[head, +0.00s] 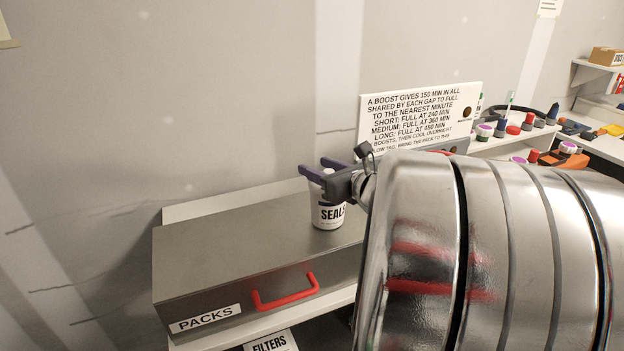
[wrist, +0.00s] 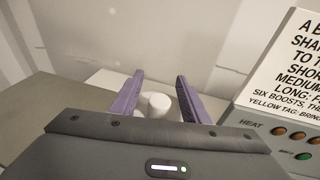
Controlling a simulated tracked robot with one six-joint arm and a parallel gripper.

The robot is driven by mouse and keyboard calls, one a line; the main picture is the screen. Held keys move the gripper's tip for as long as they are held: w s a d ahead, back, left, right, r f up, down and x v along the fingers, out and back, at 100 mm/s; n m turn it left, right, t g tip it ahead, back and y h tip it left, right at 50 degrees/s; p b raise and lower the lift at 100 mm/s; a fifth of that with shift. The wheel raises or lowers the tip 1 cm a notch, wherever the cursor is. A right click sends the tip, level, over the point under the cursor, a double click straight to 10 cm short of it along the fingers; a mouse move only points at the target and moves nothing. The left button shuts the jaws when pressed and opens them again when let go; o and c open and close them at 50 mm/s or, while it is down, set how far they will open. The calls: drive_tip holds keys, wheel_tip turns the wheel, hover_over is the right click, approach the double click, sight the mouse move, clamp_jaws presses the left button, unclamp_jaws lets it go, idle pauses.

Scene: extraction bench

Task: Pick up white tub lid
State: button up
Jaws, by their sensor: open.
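The white tub lid (wrist: 158,102) shows in the wrist view as a pale round top between the two purple fingers of my gripper (wrist: 160,76). In the head view, a white tub (head: 328,216) marked "SEALS" stands upright on top of the grey packs box. My gripper (head: 318,168) is at the top of the tub there, with its purple fingers apart. It partly hides the lid in the head view. I cannot tell whether either finger touches the lid.
The grey packs box (head: 235,247) has a red handle (head: 285,293) on its front. A white text sign (head: 420,112) stands to the right, with a panel of heat buttons (wrist: 279,133) below it. Several small coloured items stand on the shelf at right. A plain wall is behind.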

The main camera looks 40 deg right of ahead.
drive_tip(key=shift+c, duration=0.5)
clamp_jaws()
